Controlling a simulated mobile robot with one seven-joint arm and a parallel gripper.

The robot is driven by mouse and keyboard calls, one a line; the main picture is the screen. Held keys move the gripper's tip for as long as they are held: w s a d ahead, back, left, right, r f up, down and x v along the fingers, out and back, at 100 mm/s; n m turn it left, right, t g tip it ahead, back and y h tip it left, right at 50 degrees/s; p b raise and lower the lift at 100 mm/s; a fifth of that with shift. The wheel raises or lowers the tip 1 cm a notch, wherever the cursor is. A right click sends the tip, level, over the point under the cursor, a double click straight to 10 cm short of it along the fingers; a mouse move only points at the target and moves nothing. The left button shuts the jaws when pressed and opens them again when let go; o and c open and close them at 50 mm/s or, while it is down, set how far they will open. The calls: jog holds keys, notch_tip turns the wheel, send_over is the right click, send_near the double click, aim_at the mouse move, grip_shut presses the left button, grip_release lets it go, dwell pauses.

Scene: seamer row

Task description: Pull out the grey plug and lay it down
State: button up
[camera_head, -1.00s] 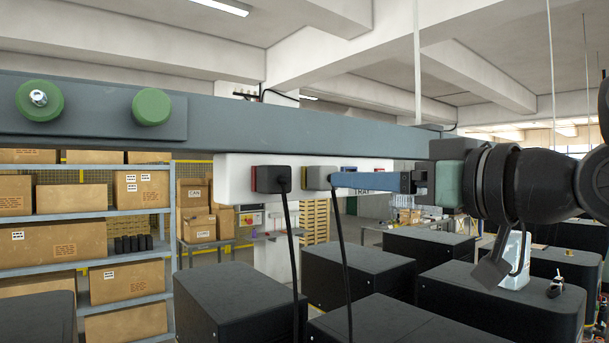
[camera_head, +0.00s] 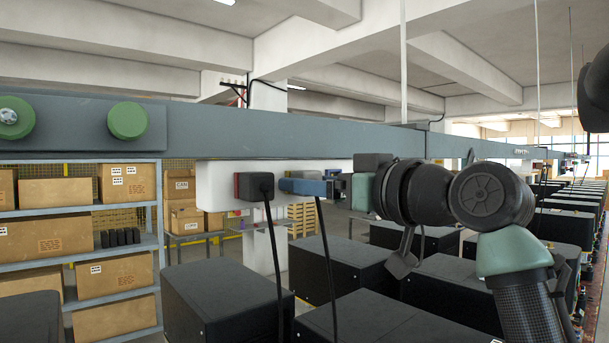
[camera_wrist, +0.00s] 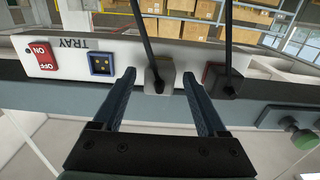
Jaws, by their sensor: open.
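The grey plug (camera_wrist: 160,76) sits in the socket panel (camera_wrist: 130,60) with its dark cord (camera_wrist: 144,32) running from it. A black plug (camera_wrist: 223,82) sits in a red socket to the right in the wrist view, left in the head view (camera_head: 257,186).
An empty blue socket (camera_wrist: 100,64) and a red on/off switch (camera_wrist: 42,57) share the panel, left of the grey plug in the wrist view. A grey beam (camera_head: 280,134) runs above the panel. Black boxes (camera_head: 226,300) with flat tops stand below.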

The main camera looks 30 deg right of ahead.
jog(key=shift+w, duration=0.75)
dwell(0.8)
grip_shut()
jog(key=shift+s+f, duration=0.15)
jog(key=shift+s, duration=0.15)
dwell(0.3)
jog(key=shift+s+d+b, duration=0.2)
jog(key=shift+s+b, duration=0.15)
jog(key=shift+s, duration=0.85)
jog(key=shift+s+d+b, duration=0.2)
jog(key=shift+s+b, duration=0.25)
jog(key=shift+s, duration=1.1)
